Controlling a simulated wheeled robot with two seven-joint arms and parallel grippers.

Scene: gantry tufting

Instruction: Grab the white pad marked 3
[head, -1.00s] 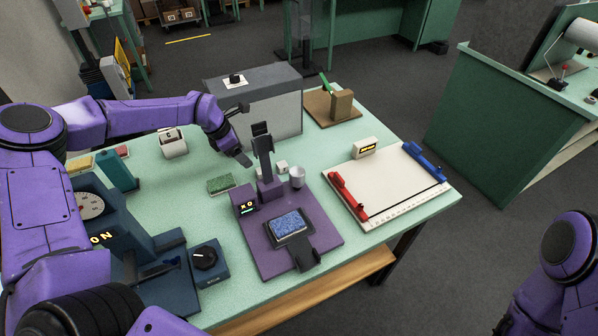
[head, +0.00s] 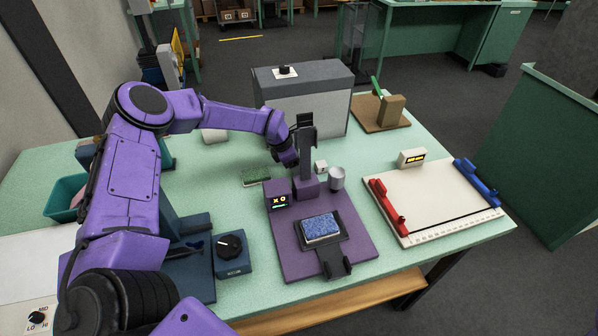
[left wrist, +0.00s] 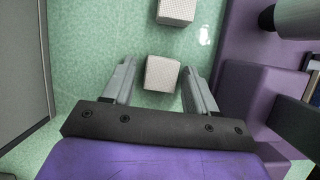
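In the left wrist view, a small white block-like pad (left wrist: 162,73) sits on the green table between the two fingers of my left gripper (left wrist: 158,68). The fingers are apart, with a gap to the pad on each side. A second white pad (left wrist: 176,10) lies farther off at the top edge. No number is readable on either. In the head view, my left gripper (head: 289,160) is low behind the purple machine's post, which partly hides it. One white pad (head: 321,167) shows just right of the post. My right gripper is out of view.
The purple machine (head: 352,241) with a blue pad (head: 321,228) stands close in front of the left hand. A grey box (head: 330,107) stands behind. A green pad (head: 256,177) lies to the left.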

